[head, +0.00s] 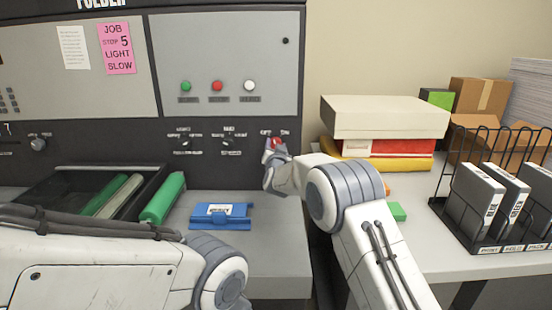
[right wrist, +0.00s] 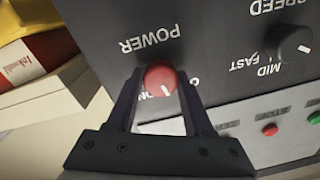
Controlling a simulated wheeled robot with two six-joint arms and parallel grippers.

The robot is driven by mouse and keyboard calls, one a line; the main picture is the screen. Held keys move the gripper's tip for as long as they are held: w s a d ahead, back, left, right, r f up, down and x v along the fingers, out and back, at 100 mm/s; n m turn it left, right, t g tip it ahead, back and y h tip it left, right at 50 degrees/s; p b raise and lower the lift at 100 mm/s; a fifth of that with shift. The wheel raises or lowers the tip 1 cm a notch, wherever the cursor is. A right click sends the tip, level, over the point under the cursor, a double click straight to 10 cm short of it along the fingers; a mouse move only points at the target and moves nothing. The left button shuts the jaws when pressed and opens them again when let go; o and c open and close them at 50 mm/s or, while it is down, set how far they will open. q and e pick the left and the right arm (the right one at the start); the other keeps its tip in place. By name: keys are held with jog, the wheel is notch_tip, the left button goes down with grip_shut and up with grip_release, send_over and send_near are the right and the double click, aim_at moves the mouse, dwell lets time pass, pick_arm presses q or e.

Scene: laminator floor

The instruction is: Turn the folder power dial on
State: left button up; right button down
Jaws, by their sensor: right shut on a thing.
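The folder (head: 225,60) is a grey and black machine along the back wall. Its power dial (head: 277,142) is a red knob at the right end of the lower panel. In the right wrist view the red dial (right wrist: 160,75) sits under upside-down POWER lettering, and its white pointer line points down, slightly right. ON lettering shows at its lower left, and lettering at its right is partly covered. My right gripper (head: 272,149) has its fingers closed on the dial's two sides. My left arm crosses the lower left of the head view; its gripper is out of frame.
A speed dial (right wrist: 295,44) is beside the power dial. A blue item (head: 220,215) and a green roller (head: 162,198) lie on the grey ledge below the panel. Stacked boxes (head: 385,117) and a black wire rack (head: 470,225) stand on the table at right.

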jog(key=shift+m+h+b, duration=0.3)
jog(key=shift+m+b, duration=4.95)
jog(key=shift+m, duration=0.85)
jog(key=shift+c, duration=1.5)
grip_release()
jog(key=shift+s, duration=0.1)
